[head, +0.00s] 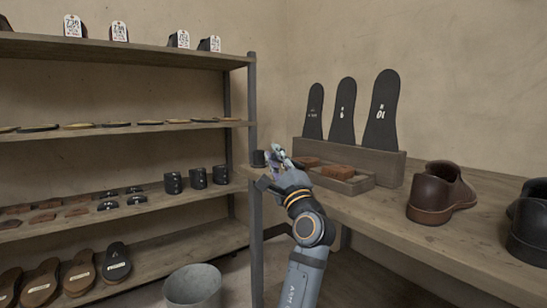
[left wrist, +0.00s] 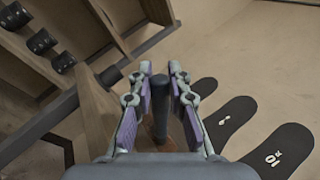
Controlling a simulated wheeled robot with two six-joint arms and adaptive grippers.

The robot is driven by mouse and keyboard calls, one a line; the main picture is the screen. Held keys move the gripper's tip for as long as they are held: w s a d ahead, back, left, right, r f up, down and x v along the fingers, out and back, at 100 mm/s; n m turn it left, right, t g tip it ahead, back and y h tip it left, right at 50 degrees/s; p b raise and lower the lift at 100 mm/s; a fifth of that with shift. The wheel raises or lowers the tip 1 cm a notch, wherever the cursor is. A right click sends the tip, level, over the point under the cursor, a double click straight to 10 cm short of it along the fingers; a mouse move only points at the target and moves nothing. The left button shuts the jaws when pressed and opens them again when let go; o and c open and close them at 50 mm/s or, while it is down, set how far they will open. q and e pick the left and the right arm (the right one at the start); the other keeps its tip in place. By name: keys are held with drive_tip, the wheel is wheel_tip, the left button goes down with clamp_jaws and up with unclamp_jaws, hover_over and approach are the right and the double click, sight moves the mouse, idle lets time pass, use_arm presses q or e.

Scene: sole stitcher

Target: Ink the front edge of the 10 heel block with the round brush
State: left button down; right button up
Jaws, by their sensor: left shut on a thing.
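My left gripper (head: 280,158) is at the left end of the workbench, and its fingers are shut on a dark upright rod, which looks to be the round brush (left wrist: 158,98). In the left wrist view the gripper (left wrist: 160,85) shows with a finger on either side of the rod. The brush's bristles cannot be made out. Several black heel blocks (head: 198,178) with pale marks stand on a shelf at left. They also show in the left wrist view (left wrist: 40,42). Their numbers are too small to read, so I cannot tell which is the 10. My right gripper is not in view.
A small black cylinder (head: 259,158) stands at the bench's left end, beside the gripper. A wooden tray (head: 345,185) with reddish-brown blocks and a rack of black sole templates (head: 381,108) are behind it. A brown shoe (head: 440,193) stands right. A grey bucket (head: 193,286) is below.

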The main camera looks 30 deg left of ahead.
use_arm(q)
drive_tip(key=shift+d, duration=0.2)
drive_tip(key=shift+a, duration=0.15)
drive_tip(key=shift+w+a+r+p, duration=0.1)
drive_tip(key=shift+a+p, duration=0.35)
drive_tip(key=shift+w+a, duration=0.15)
drive_tip(key=shift+a, duration=0.1)
drive_tip(key=shift+w+a+p, duration=0.35)
drive_tip(key=shift+a+p, duration=0.15)
drive_tip(key=shift+a, duration=0.35)
